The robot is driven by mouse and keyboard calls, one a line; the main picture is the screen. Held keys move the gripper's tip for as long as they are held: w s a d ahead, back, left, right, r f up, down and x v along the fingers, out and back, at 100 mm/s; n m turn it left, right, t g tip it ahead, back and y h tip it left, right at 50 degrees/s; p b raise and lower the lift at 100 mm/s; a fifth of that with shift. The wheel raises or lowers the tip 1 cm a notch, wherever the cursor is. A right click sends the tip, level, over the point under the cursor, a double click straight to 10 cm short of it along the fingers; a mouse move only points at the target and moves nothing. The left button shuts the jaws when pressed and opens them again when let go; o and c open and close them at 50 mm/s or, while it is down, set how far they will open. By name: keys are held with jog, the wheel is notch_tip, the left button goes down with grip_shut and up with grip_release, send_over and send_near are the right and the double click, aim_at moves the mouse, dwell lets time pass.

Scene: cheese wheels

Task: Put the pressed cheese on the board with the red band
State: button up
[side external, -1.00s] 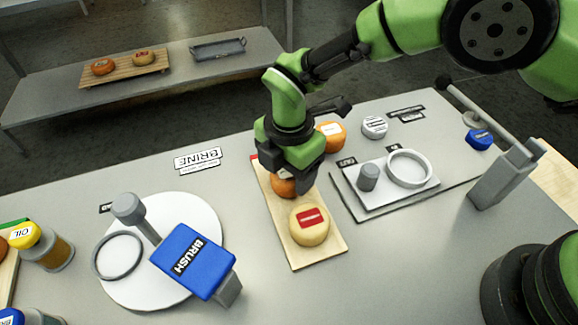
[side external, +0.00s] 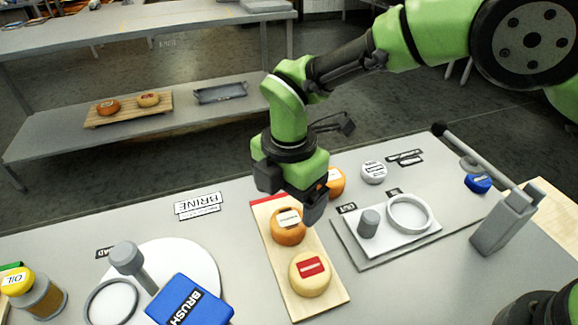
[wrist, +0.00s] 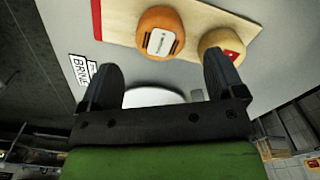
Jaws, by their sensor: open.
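The board with the red band (side external: 272,222) lies on the table and also shows in the wrist view (wrist: 120,22). Its red band (side external: 262,199) is at the far end. An orange cheese with a white label (side external: 288,232) sits on the board, nearer the band. It also shows in the wrist view (wrist: 160,32). A pale yellow cheese with a red label (side external: 309,276) sits beside it, towards the near end. My gripper (side external: 291,198) is open and empty above the orange cheese, apart from it. Which cheese is the pressed one I cannot tell.
Another orange cheese (side external: 336,184) stands behind my gripper. A grey plate with a ring (side external: 408,213) and a post lies right of the board. A white disc (side external: 196,258) and a blue brush block (side external: 190,303) are at the left. A BRINE sign (side external: 198,204) lies farther back.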

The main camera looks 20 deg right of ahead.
aim_at(289, 218)
notch_tip(289, 218, up, 7)
jog(key=shift+f, duration=0.2)
jog(key=s+d+r+m+t+y, duration=0.1)
jog(key=s+d+r+m+t, duration=0.15)
jog(key=d+r+m, duration=0.5)
jog(key=s+d+r+m+t+y, duration=0.1)
jog(key=s+d+r+m, duration=0.2)
jog(key=d+r+m, duration=0.5)
jog(key=s+d+m+t, duration=0.3)
jog(key=s+d+m, duration=0.4)
jog(key=s+m, duration=0.5)
jog(key=shift+s+d+r+t, duration=0.35)
jog(key=shift+s+r, duration=0.05)
jog(key=shift+s, duration=0.25)
